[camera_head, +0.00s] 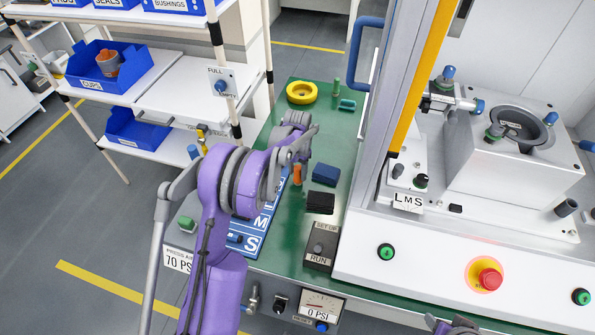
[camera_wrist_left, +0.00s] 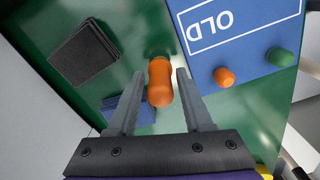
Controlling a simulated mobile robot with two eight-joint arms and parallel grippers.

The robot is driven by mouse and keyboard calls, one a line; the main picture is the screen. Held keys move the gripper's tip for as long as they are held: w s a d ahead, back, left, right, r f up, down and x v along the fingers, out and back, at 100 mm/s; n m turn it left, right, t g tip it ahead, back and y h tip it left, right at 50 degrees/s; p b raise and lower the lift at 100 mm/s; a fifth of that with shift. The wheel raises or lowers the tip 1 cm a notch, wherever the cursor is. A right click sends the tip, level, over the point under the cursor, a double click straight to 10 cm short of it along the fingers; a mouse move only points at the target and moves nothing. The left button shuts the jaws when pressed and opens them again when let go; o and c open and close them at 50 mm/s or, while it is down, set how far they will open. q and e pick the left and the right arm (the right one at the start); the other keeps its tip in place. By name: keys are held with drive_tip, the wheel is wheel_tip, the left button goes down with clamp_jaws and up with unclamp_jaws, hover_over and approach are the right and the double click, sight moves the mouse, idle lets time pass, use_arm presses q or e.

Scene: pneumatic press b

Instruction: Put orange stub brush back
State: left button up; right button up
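The orange stub brush (camera_head: 297,174) stands on the green bench top, just right of the blue board (camera_head: 247,246), below my left gripper (camera_head: 302,150). In the left wrist view the orange brush (camera_wrist_left: 159,84) lies between the two fingertips of my left gripper (camera_wrist_left: 158,88). The fingers are apart, with a narrow gap on each side of it. The board (camera_wrist_left: 240,45) there carries a white-framed label reading "OLD", with a small orange peg (camera_wrist_left: 223,77) and a green peg (camera_wrist_left: 280,57) near it. A grey part of my right arm shows at the bottom edge; its fingers are unclear.
A blue block (camera_head: 325,174) and a black block (camera_head: 320,203) lie right of the brush. A yellow ring (camera_head: 301,92) lies at the back. The press frame (camera_head: 378,160) rises on the right. A shelf with blue bins (camera_head: 109,68) stands at left.

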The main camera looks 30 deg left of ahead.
use_arm(q)
drive_tip(key=shift+o, duration=0.5)
drive_tip(key=shift+r, duration=0.1)
drive_tip(key=r, duration=1)
drive_tip(key=shift+w+r, duration=0.2)
drive_tip(key=shift+w, duration=0.05)
drive_tip(key=s+d+r+t, duration=0.2)
drive_tip(key=s+d+r, duration=0.65)
drive_tip(key=s, duration=0.35)
drive_tip(key=s+d+f+t, duration=0.1)
drive_tip(key=s+d+f, duration=0.1)
drive_tip(key=s, duration=0.7)
drive_tip(key=s+d+f+t, duration=0.2)
drive_tip(key=s+d, duration=0.2)
drive_tip(key=s, duration=0.4)
drive_tip(key=shift+s+d+f+n, duration=0.2)
drive_tip(key=shift+s+d+n, duration=0.1)
drive_tip(key=shift+s+n, duration=0.1)
